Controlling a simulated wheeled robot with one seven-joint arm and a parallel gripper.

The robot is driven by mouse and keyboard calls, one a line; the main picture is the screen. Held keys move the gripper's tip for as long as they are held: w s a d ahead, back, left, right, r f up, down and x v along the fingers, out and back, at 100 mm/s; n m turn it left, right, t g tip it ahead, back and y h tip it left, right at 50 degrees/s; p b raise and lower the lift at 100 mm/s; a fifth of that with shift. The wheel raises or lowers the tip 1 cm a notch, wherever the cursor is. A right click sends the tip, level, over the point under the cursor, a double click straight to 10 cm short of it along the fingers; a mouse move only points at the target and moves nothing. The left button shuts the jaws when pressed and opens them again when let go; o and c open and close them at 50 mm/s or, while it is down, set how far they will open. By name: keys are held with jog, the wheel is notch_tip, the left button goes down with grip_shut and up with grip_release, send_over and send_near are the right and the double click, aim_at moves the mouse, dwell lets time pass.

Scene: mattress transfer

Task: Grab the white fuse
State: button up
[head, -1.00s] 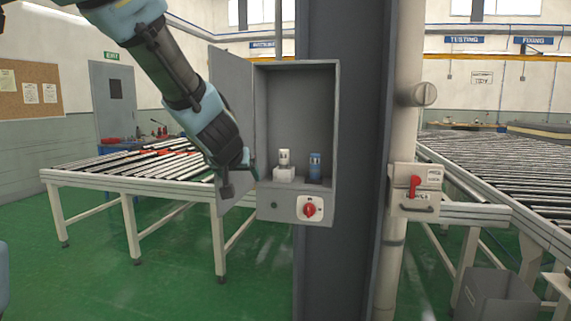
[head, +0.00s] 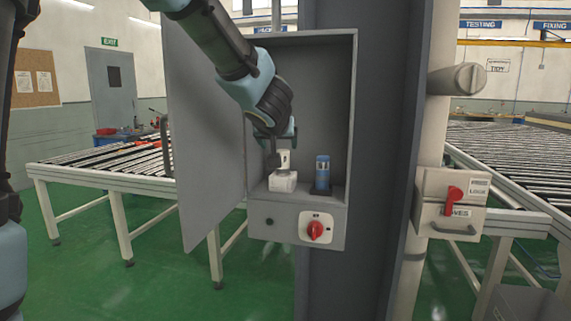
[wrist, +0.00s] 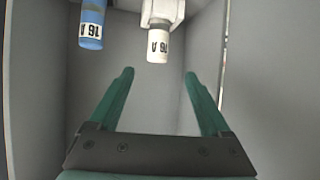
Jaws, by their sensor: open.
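The white fuse (head: 284,160) stands upright in a white holder (head: 283,182) inside the open grey fuse box. In the wrist view the white fuse (wrist: 158,47), marked "16 A", lies ahead of the fingertips, between their lines. My gripper (wrist: 158,75) is open and empty. In the head view my gripper (head: 282,142) is inside the box, close to the white fuse's top and partly overlapping it; I cannot tell there whether they touch. The blue fuse (head: 322,174) stands to its right; in the wrist view the blue fuse (wrist: 91,25) is at the upper left.
The box door (head: 208,150) hangs open on the left. A red rotary switch (head: 315,231) is on the panel below. A grey column (head: 385,120) stands right of the box, with a red-handled lever box (head: 452,200) beyond. A roller table (head: 100,165) is behind the door.

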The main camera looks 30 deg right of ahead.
aim_at(283, 152)
jog(key=b+x, duration=0.1)
jog(key=x, duration=0.5)
jog(key=shift+d+r, duration=0.1)
jog(key=shift+d, duration=0.05)
jog(key=x, duration=0.5)
jog(key=shift+d, duration=0.1)
grip_shut()
dwell(0.3)
